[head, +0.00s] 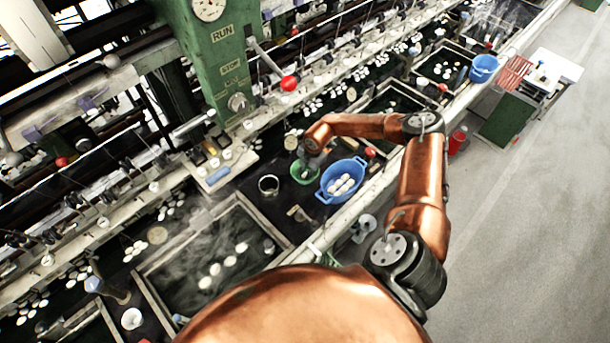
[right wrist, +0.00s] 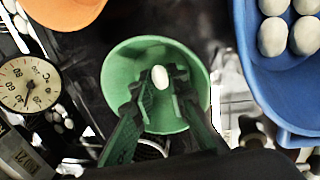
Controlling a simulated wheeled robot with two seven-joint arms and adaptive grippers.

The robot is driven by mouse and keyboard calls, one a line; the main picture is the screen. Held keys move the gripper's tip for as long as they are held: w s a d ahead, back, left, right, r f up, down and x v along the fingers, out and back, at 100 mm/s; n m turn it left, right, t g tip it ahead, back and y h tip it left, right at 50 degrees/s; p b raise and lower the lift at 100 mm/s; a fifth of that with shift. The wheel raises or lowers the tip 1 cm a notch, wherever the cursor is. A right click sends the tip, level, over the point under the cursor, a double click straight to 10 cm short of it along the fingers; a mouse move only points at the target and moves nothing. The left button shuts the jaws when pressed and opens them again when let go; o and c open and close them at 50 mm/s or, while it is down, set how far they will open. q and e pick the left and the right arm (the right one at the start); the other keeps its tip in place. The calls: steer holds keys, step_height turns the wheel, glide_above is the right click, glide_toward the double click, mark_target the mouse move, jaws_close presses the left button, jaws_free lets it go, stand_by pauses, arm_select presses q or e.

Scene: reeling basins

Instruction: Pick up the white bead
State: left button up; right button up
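The white bead (right wrist: 160,77) is a small smooth oval inside a green bowl (right wrist: 118,68) in the right wrist view. My right gripper (right wrist: 163,88) reaches into the bowl with its two dark fingers apart, one on each side of the bead. A narrow gap shows between the bead and the fingers; I cannot tell if either touches it. In the head view the green bowl (head: 297,173) stands beside a blue basin, with my right gripper (head: 311,152) over it. The bead is not distinguishable there. My left gripper is out of view.
The blue basin (right wrist: 262,92) with several white cocoons stands close right of the bowl. A round dial gauge (right wrist: 28,84) and part of an orange bowl (right wrist: 62,10) lie left. A metal cup (head: 268,185) stands nearby, and a steaming basin (head: 160,283) is at lower left.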

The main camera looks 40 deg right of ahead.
steer(key=shift+c, duration=0.4)
steer(key=shift+r, duration=0.45)
step_height(320, 180, up, 2)
steer(key=shift+w+r+b, duration=0.1)
steer(key=shift+r+b, duration=0.1)
steer(key=shift+b, duration=0.2)
steer(key=s+a+r, duration=0.2)
steer(key=r, duration=0.1)
steer(key=s+r, duration=0.1)
steer(key=r, duration=0.1)
steer(key=shift+s+a, duration=0.2)
steer(key=shift+a, duration=0.2)
steer(key=s+a+r+b, duration=0.2)
steer(key=s+a+r, duration=0.2)
steer(key=s+a, duration=0.2)
steer(key=shift+s+a+r, duration=0.15)
steer(key=shift+s+r, duration=0.2)
steer(key=shift+s, duration=0.35)
